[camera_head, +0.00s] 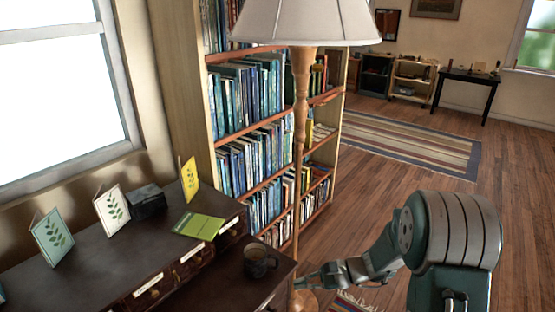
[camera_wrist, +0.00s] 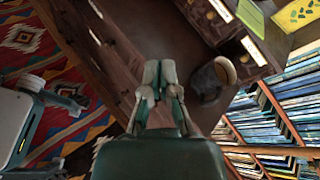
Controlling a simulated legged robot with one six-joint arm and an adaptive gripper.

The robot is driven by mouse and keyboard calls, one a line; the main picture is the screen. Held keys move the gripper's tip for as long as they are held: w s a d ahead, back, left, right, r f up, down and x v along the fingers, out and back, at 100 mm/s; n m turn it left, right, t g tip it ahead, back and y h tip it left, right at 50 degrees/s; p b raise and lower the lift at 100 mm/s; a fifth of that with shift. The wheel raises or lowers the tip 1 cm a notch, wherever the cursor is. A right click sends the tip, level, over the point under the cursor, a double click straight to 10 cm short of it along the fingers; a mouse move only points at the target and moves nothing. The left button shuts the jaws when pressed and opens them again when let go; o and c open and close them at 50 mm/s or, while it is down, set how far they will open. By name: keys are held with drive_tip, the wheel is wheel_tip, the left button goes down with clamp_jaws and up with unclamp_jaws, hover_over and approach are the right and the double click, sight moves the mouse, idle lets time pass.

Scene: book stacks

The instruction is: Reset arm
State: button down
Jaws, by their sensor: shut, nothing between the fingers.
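My gripper (camera_head: 304,281) is at the lower middle of the head view, at the end of my arm (camera_head: 445,240), which reaches in from the right. It appears in front of the lamp pole, just right of the dark desk (camera_head: 120,265). In the wrist view, my gripper (camera_wrist: 160,72) has its two fingers together, with nothing between them. A dark mug (camera_head: 260,262) stands on the desk's front corner, left of my gripper. The mug also shows in the wrist view (camera_wrist: 212,80), right of the fingers and apart from them.
A floor lamp with a white shade (camera_head: 300,22) and wooden pole (camera_head: 301,130) stands beside the desk. A full bookshelf (camera_head: 212,150) is behind it. A green booklet (camera_head: 199,226) and small cards lie or stand on the desk. Wooden floor (camera_head: 395,160) is open behind my arm.

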drive_tip(key=s+d+r+n+t+h, duration=0.2)
drive_tip(key=s+d+r+n+h, duration=0.2)
drive_tip(key=s+r, duration=0.5)
drive_tip(key=s+d+r+n+t+h, duration=0.3)
drive_tip(key=s+d+r+n+h, duration=0.2)
drive_tip(key=s+r+n+h, duration=0.3)
drive_tip(key=shift+s+d+r+h, duration=0.2)
drive_tip(key=shift+s+r+h, duration=0.75)
drive_tip(key=shift+s, duration=1.1)
